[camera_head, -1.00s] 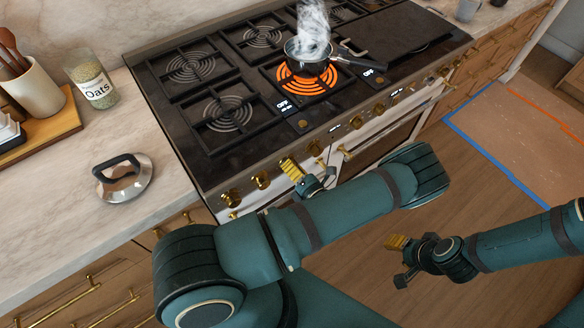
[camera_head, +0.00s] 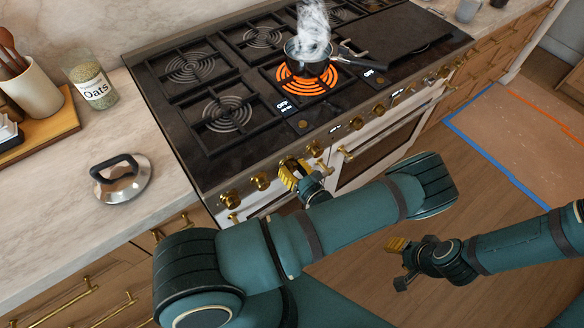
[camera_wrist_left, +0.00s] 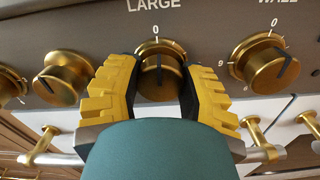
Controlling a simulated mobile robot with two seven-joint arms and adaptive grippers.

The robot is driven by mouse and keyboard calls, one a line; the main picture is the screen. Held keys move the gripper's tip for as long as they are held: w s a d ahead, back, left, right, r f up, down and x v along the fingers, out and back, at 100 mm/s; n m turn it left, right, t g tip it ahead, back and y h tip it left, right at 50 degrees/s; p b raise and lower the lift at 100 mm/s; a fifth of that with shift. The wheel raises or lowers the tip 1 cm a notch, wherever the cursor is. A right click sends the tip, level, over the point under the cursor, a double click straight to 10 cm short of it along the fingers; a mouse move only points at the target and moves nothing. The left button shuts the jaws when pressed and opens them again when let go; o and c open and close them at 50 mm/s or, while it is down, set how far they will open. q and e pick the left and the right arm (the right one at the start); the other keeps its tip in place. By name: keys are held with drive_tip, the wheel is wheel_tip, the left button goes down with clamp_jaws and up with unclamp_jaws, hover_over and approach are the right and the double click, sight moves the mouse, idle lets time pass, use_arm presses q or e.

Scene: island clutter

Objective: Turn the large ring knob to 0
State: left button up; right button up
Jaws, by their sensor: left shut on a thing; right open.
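The large ring knob (camera_wrist_left: 160,88) is a round gold knob under the label LARGE in the left wrist view. A 0 mark stands above it, and a dark line on its face runs roughly upright. My left gripper (camera_head: 290,174) is at the stove's front panel, its yellow fingers shut on the knob from both sides. The fingers hide the knob's sides, and in the head view they cover most of it. My right gripper (camera_head: 400,262) is open and empty, above the floor well away from the stove.
Other gold knobs stand close on both sides, one at left (camera_wrist_left: 63,76) and one at right (camera_wrist_left: 262,66). Gold handles sit below the panel. The oats jar (camera_head: 92,86) is on the left counter.

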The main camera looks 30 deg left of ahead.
use_arm(q)
drive_tip(key=shift+n, duration=0.4)
drive_tip(key=o, duration=1.2)
drive_tip(key=v, duration=1.2)
drive_tip(key=shift+a, duration=0.1)
